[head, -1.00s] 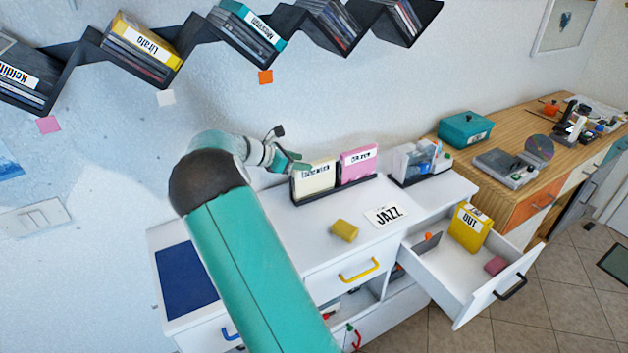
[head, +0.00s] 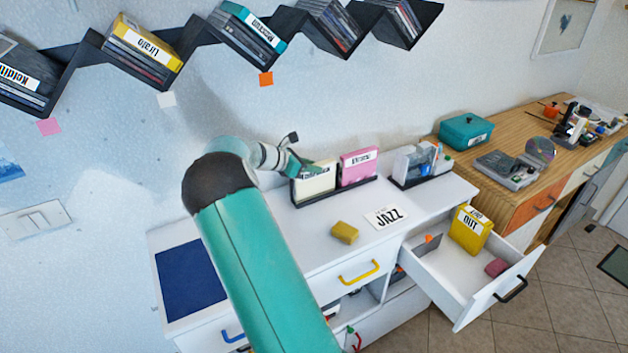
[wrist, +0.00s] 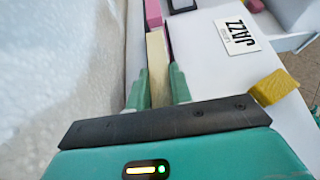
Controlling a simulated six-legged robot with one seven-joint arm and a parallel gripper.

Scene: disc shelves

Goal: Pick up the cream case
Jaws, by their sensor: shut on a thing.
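The cream case (head: 314,184) stands upright in a black rack on the white cabinet top, left of a pink case (head: 359,166). My gripper (head: 304,168) is at the case's left end, coming from the left. In the wrist view the cream case (wrist: 157,62) runs between the two green fingers of my gripper (wrist: 158,88), one finger on each side. The fingers are shut on it. The case still sits in the rack, and part of its label is hidden by a finger in the head view.
A yellow sponge-like block (head: 344,232) and a JAZZ card (head: 386,216) lie in front of the rack. An open drawer (head: 452,286) juts out at right, holding a yellow case (head: 470,229). Zigzag shelves (head: 190,50) hang above. The wall is close behind.

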